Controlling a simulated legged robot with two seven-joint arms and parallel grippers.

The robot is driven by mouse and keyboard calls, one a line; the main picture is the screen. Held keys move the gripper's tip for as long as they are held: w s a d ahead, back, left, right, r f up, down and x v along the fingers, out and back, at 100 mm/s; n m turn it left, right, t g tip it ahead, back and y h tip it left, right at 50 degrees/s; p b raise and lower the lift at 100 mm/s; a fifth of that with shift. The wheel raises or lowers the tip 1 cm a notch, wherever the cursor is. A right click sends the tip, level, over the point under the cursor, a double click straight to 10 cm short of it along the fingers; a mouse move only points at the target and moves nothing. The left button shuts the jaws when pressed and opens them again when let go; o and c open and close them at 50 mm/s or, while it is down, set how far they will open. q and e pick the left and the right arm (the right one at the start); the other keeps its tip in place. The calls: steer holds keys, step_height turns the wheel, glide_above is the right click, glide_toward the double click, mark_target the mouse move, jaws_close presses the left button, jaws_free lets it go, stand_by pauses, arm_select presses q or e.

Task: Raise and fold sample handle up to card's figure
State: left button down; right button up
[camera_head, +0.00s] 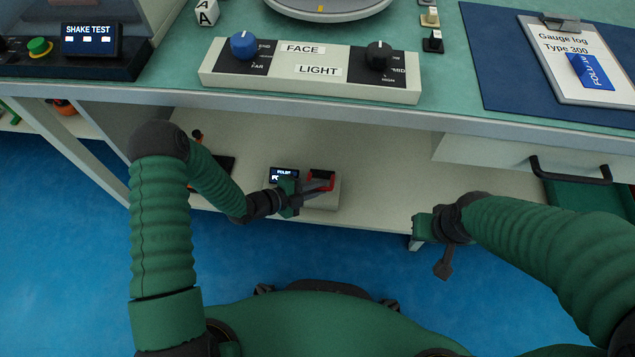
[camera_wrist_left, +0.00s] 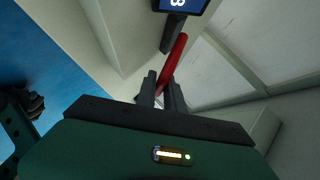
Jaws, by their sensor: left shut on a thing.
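The sample device (camera_head: 322,203), a pale box with a small dark display (camera_head: 284,174), sits on the shelf under the bench. Its red handle (camera_head: 321,176) is at the tips of my left gripper (camera_head: 318,186). In the left wrist view the left gripper (camera_wrist_left: 160,97) is shut on the red handle (camera_wrist_left: 175,58), which slants up from between the fingers. The display (camera_wrist_left: 182,5) is cut off at the top there. The blue card (camera_head: 592,71) lies on a clipboard on the bench; its lettering is tilted and hard to read. My right gripper (camera_head: 432,228) hangs near the shelf's front edge, fingers unclear.
The bench edge (camera_head: 300,108) overhangs the shelf (camera_head: 385,170). A drawer with a black handle (camera_head: 570,170) is at the right. A FACE/LIGHT knob panel (camera_head: 310,70) and a shake-test unit (camera_head: 75,55) stand on the bench. A dark item (camera_head: 222,165) lies left on the shelf.

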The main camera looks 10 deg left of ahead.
arm_select(q)
steer(key=shift+w+r+n+g+p, duration=0.2)
steer(key=shift+r+g+p, duration=0.15)
steer(key=shift+p, duration=0.25)
steer(key=shift+w+r+n+g+p, duration=0.1)
steer(key=shift+r+n+g+p, duration=0.15)
steer(key=shift+p, duration=0.65)
steer(key=shift+w+g+y, duration=0.1)
steer(key=shift+g+y, duration=0.2)
steer(key=c, duration=1.7)
jaws_free()
steer(key=shift+c, duration=0.2)
